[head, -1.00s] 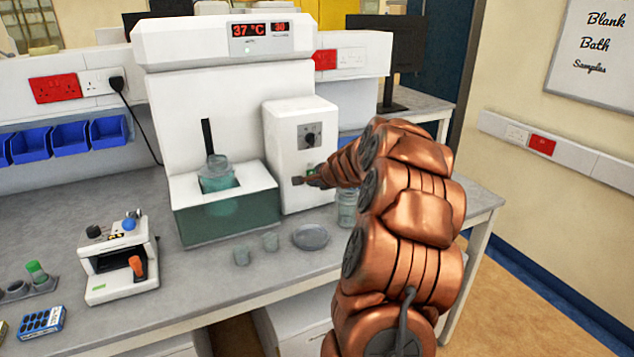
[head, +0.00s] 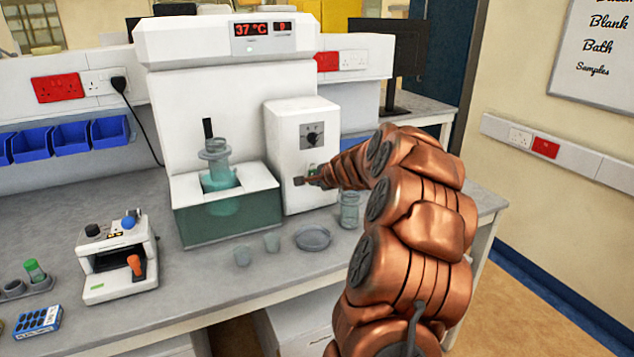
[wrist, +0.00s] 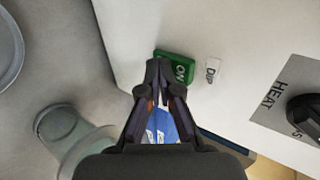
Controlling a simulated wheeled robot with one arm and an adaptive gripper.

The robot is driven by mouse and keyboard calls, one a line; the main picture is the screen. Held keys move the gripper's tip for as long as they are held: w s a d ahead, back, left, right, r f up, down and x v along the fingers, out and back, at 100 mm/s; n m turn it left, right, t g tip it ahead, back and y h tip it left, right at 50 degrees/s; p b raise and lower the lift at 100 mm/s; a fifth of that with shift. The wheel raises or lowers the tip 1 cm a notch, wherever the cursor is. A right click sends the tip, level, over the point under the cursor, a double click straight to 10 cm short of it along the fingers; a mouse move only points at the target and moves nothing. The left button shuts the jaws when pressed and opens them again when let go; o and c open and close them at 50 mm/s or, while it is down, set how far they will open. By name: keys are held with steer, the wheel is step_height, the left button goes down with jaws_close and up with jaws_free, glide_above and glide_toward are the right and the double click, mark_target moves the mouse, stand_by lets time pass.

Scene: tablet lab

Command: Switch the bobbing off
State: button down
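The bath machine (head: 205,110) stands on the bench. Its control box (head: 290,150) carries a green rocker switch, which in the wrist view (wrist: 174,66) reads ON beside a DIP label (wrist: 212,71). A black dial (head: 312,135) marked HEAT sits above it. A glass vessel (head: 214,150) on the dark rod is raised, with its lower part in the water tank (head: 228,217). The display (head: 262,29) reads 37 °C and what looks like 0. My gripper (wrist: 158,68) appears shut and empty, its fingertips at the switch's edge; contact is unclear.
A glass jar (head: 349,210) stands close below my gripper. A shallow dish (head: 312,238) and two small cups sit in front of the machine. A small white device (head: 117,262) is at the left. Bare bench lies between them.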

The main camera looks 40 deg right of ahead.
steer(key=shift+r+p, duration=0.5)
steer(key=shift+r, duration=0.25)
